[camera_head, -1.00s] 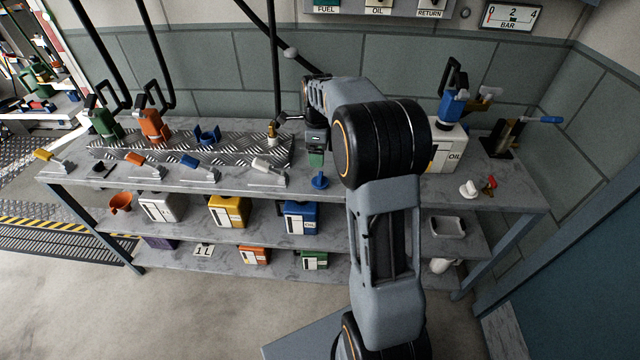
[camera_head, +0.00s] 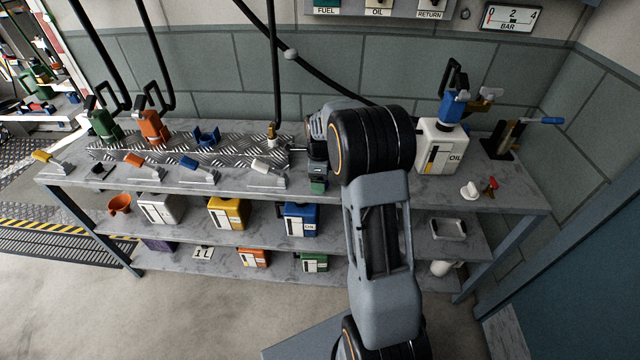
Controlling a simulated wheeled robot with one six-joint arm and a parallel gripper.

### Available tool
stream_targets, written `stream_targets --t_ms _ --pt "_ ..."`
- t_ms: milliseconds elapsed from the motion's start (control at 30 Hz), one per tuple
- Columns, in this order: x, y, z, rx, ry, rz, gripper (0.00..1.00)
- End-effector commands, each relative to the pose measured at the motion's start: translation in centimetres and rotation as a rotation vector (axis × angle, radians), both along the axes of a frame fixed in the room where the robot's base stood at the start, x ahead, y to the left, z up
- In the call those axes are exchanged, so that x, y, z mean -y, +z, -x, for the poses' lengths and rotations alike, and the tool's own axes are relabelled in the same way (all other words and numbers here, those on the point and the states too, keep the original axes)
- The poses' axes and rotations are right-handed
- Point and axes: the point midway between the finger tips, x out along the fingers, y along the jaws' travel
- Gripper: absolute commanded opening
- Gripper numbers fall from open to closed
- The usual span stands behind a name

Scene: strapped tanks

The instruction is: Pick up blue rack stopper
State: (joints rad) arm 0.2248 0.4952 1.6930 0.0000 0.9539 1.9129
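My gripper (camera_head: 318,188) points down at the front edge of the top shelf, right of the white-handled lever. Its dark green tip is low at the bench top. The small blue stopper that stood on the bench here in the earlier view is not visible now; the gripper covers that spot. I cannot tell whether the fingers are open or closed around it.
The grey marble top shelf (camera_head: 230,183) carries a row of levers, including a white-handled one (camera_head: 266,166) and a blue one (camera_head: 197,166). A blue cradle (camera_head: 207,136) sits on the tread plate behind. A white oil can (camera_head: 441,142) stands right of my arm.

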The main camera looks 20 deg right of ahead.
Motion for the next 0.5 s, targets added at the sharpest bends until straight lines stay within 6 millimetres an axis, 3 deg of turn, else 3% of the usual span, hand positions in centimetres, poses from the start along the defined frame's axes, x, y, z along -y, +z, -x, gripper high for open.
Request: stream_targets --t_ms 200,500 --pt "-0.01 -0.01 -0.01 0.000 0.000 0.000 0.76" --pt "-0.01 0.01 -0.01 0.001 0.000 0.001 0.47"
